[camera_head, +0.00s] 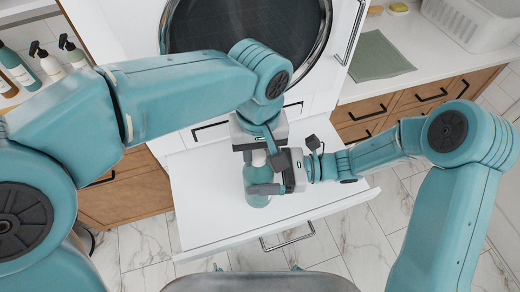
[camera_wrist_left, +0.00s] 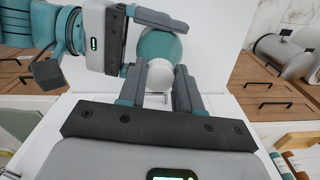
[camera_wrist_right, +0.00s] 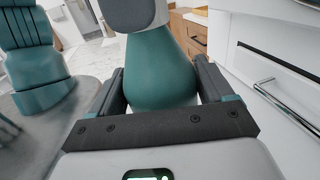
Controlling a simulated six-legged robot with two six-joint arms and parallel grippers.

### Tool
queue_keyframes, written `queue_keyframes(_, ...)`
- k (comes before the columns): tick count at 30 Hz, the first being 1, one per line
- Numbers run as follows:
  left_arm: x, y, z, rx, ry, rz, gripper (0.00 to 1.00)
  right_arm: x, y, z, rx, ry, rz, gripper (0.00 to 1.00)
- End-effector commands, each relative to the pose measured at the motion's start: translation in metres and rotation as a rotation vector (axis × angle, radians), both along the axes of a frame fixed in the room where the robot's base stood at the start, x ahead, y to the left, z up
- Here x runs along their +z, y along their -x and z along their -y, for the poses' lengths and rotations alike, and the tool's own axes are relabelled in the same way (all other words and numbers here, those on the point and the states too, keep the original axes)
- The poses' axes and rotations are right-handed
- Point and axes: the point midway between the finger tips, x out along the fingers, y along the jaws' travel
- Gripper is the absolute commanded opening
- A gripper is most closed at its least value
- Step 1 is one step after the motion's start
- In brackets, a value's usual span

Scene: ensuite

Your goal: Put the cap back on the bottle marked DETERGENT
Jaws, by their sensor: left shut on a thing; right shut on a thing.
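The teal bottle (camera_head: 257,200) stands upright on the white pull-out shelf (camera_head: 205,215). No lettering on it can be read. My right gripper (camera_head: 266,174) comes in from the right and is shut on the bottle's body; the right wrist view shows the teal body (camera_wrist_right: 160,75) between its fingers. My left gripper (camera_wrist_left: 158,88) is directly above, pointing down, and is shut on the round white cap (camera_wrist_left: 160,74). In the left wrist view the cap lies in line with the bottle (camera_wrist_left: 160,46). Whether it touches the neck is hidden.
A round-doored appliance (camera_head: 250,25) stands behind the shelf. Several bottles (camera_head: 48,62) stand at the upper left. A green cloth (camera_head: 378,56) and a white basket (camera_head: 470,22) lie on the right counter. The shelf around the bottle is clear.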

Motion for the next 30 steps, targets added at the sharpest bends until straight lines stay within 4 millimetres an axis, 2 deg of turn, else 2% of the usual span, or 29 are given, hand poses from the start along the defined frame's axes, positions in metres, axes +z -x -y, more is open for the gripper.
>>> queue_keyframes(3, -0.0006, 0.0002, -0.0011, -0.311, 0.001, 0.0, 0.06, -0.0039, 0.0009, -0.0004, 0.002, 0.009, -0.002, 0.0)
queue_keyframes(30, -0.002, -0.0079, -0.0033, -2.728, -0.01, -0.004, 0.06, -0.0036, -0.0001, -0.0004, -0.002, 0.008, -0.006, 0.0)
